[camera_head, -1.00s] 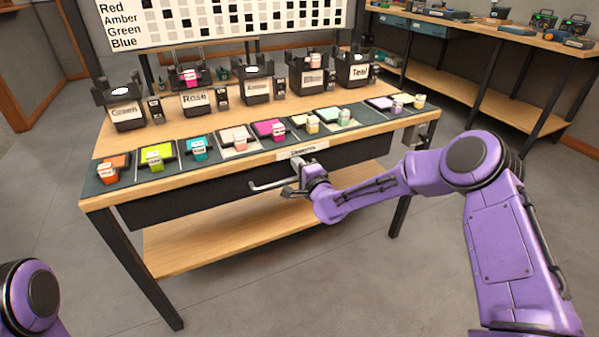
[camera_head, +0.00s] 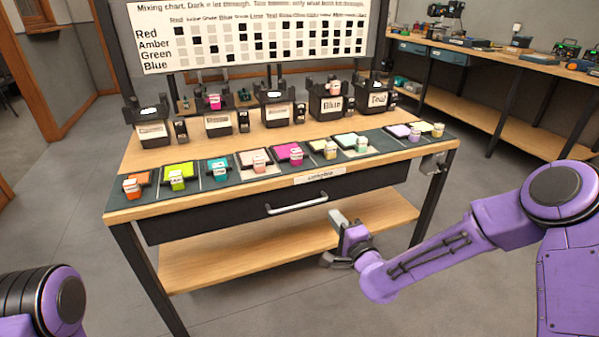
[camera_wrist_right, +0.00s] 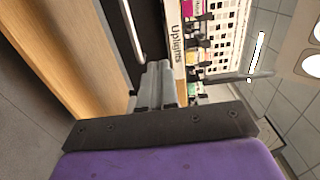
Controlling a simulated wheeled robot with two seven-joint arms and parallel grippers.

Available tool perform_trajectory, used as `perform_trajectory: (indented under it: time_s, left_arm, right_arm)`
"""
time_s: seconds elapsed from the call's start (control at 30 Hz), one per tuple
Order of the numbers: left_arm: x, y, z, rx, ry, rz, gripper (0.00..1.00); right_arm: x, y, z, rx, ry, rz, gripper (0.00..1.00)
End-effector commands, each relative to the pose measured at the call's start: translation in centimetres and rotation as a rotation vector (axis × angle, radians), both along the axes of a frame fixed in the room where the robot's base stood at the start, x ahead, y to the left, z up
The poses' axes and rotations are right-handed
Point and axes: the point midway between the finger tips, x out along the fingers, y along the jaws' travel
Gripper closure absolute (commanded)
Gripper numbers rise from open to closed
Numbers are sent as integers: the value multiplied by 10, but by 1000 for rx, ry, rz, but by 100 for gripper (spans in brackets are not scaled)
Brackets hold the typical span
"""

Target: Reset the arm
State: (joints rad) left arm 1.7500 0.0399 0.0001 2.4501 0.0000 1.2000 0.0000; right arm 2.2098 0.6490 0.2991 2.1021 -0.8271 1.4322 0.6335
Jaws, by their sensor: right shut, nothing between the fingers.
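My right gripper (camera_head: 338,222) is in front of the workbench, just below and to the right of the silver drawer handle (camera_head: 297,203), apart from it in the head view. Its fingers are together and empty. In the right wrist view the closed fingers (camera_wrist_right: 159,85) point toward the drawer front, with the handle (camera_wrist_right: 131,30) beside them. The dark drawer (camera_head: 225,212) appears closed under the tabletop, with a white label (camera_head: 319,175) above it. My left arm shows only as a purple link at the lower left; its gripper is out of frame.
The bench top (camera_head: 185,155) holds several coloured blocks on dark mats and a row of black labelled holders (camera_head: 152,128). A mixing chart (camera_head: 255,35) stands behind. A lower shelf (camera_head: 230,255) is bare. Another bench (camera_head: 490,75) is at the back right. Floor in front is clear.

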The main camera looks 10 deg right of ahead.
Motion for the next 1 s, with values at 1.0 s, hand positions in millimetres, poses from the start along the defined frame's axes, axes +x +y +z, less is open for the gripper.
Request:
perform_trajectory:
  time_s: [1.0]
  left_arm:
    - [0,0,72,1,-1,0,41]
  right_arm:
    - [-372,-70,-205,-1124,1230,342,100]
